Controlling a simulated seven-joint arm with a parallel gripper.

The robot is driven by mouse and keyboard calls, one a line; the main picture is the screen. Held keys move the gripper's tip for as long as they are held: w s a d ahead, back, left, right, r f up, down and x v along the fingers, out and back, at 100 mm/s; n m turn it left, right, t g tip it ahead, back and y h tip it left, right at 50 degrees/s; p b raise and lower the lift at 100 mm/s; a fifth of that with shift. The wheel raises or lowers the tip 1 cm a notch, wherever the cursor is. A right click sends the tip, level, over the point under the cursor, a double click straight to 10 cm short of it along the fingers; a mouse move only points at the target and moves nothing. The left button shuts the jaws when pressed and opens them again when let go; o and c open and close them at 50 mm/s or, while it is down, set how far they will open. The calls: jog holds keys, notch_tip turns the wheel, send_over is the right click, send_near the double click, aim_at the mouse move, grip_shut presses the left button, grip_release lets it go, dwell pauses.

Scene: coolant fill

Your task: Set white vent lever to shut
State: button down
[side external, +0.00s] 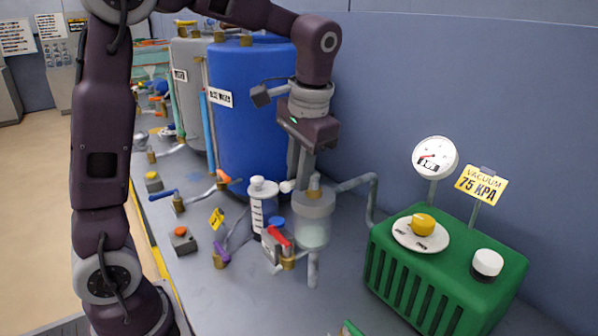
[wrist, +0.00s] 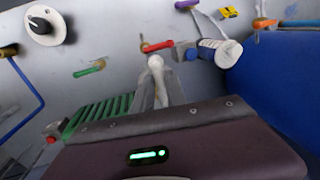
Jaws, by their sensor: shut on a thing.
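The white vent lever shows in the wrist view as a rounded white end (wrist: 156,63) between my fingertips. In the side view a small white piece (side external: 287,186) shows just left of my fingers, by the top of the clear vessel (side external: 312,222). My gripper (side external: 302,180) points down over that vessel and is shut on the white lever. In the wrist view my gripper (wrist: 157,82) has its two fingers close around it. Much of the lever is hidden by the fingers, and I cannot tell its exact angle.
A red lever (side external: 279,237) sits in front of the vessel, and a white-capped bottle (side external: 257,203) stands left of it. A green vacuum unit (side external: 430,285) with a gauge (side external: 435,157) stands at the right. A large blue tank (side external: 250,110) is behind. A purple lever (side external: 222,250) is at lower left.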

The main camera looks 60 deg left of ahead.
jog(key=shift+d, duration=0.1)
dwell(0.7)
jog(key=n, duration=0.2)
jog(key=d+n, duration=0.1)
jog(key=n, duration=0.1)
jog(key=shift+w+d+g, duration=0.1)
jog(key=shift+w+g, duration=0.15)
jog(key=shift+g, duration=0.15)
jog(key=n, duration=0.3)
jog(key=w+d+n, duration=0.1)
jog(key=shift+d+n+g+h, duration=0.1)
jog(key=shift+n+g+h, duration=0.2)
jog(key=shift+g, duration=0.1)
jog(key=n, duration=0.1)
jog(key=w+n, duration=0.1)
jog(key=n, duration=0.2)
jog(key=shift+w+d+n+h, duration=0.15)
jog(key=shift+d+n+h, duration=0.15)
jog(key=shift+d+h, duration=0.1)
jog(key=shift+w+n+g+h, duration=0.2)
jog(key=shift+w+n, duration=0.2)
jog(key=shift+n, duration=0.75)
jog(key=shift+w+n+g+h, duration=0.1)
jog(key=shift+w+n+h, duration=0.2)
jog(key=shift+n, duration=0.85)
jog(key=shift+w, duration=0.15)
jog(key=c, duration=1.3)
grip_release()
jog(key=shift+c, duration=0.2)
